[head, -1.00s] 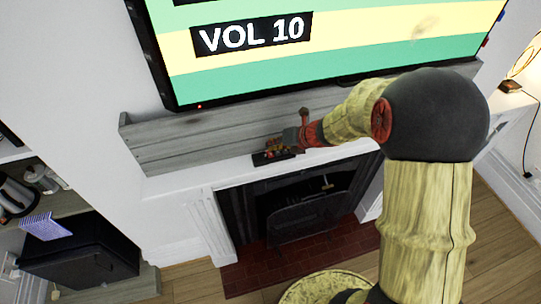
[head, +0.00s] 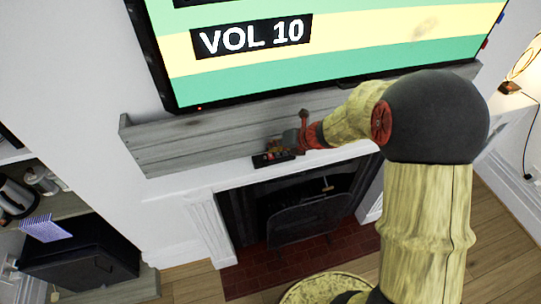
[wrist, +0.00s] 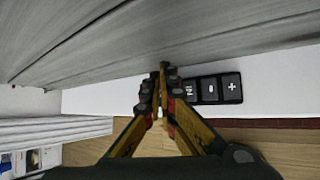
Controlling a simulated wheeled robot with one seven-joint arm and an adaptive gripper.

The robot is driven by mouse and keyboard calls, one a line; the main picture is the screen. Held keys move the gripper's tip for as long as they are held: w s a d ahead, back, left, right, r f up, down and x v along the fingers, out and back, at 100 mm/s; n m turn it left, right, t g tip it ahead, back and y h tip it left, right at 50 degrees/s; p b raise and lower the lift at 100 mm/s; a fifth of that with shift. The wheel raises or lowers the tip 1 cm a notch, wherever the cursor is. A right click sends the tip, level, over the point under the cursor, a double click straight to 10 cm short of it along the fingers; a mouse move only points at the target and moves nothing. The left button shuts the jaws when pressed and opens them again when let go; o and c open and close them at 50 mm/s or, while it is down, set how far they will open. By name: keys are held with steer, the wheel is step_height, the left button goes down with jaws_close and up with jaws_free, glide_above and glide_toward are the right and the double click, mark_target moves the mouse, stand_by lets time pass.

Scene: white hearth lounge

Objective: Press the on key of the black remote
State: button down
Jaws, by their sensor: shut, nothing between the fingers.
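The black remote (head: 262,161) lies on the white mantel shelf below the television. In the wrist view the remote (wrist: 221,88) shows a minus key (wrist: 210,88), a plus key (wrist: 232,86) and a lettered key (wrist: 190,90) nearest my fingers, partly hidden by them. The lettering is only partly readable. My gripper (wrist: 163,72) is shut and empty, its fingertips just left of the lettered key in the wrist view. In the head view my gripper (head: 283,146) is over or just behind the remote; I cannot tell whether it touches.
The television (head: 330,45) is lit and reads "VOL 10". A grey wooden ledge (head: 190,142) runs along the wall close behind the remote. The fireplace (head: 300,212) opens below the mantel shelf (head: 200,180). The shelf left of the remote is clear.

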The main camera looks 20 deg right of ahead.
steer(key=shift+f, duration=0.1)
steer(key=shift+f, duration=0.35)
steer(key=shift+f+b, duration=0.4)
steer(key=shift+b, duration=0.1)
stand_by(0.6)
steer(key=shift+r, duration=0.1)
steer(key=shift+r+p, duration=0.75)
steer(key=shift+p, duration=0.1)
step_height(320, 180, up, 5)
steer(key=p, duration=0.4)
steer(key=shift+p, duration=0.4)
stand_by(0.6)
